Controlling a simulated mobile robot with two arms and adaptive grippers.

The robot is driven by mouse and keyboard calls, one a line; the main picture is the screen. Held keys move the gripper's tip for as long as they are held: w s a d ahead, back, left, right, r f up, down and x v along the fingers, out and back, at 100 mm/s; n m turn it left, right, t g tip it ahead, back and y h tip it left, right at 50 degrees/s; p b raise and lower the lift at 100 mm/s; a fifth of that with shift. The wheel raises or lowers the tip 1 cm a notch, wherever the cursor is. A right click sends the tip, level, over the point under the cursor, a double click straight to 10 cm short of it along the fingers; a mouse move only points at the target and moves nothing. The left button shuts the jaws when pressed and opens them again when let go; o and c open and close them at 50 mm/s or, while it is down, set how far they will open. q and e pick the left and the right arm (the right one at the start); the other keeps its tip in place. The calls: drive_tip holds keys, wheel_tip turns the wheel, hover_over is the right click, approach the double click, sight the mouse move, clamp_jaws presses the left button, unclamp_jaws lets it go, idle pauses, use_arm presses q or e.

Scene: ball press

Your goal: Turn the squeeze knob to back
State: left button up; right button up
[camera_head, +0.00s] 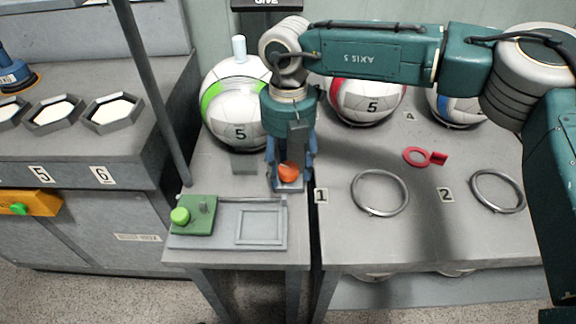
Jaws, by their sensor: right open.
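My right gripper (288,182) points down over the small grey bench, its fingers open. An orange-red knob-like piece (288,172) shows between or just at the fingers; I cannot tell whether they touch it. A green panel (200,228) sits on the front left of this bench. It carries a round bright green button (180,215) and a small grey-green upright knob (203,204). The gripper is behind and to the right of this panel, apart from it. No label shows which knob is the squeeze knob. My left gripper is not in view.
A green-and-white ball (226,125), a red-and-white ball (366,98) and a blue-and-white ball stand at the back. A framed grey plate (261,226) lies right of the panel. Metal rings (366,208) and a red piece (417,156) lie on the right table. A dark post rises left of the panel.

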drive_tip(key=shift+f, duration=0.15)
drive_tip(key=c, duration=1.1)
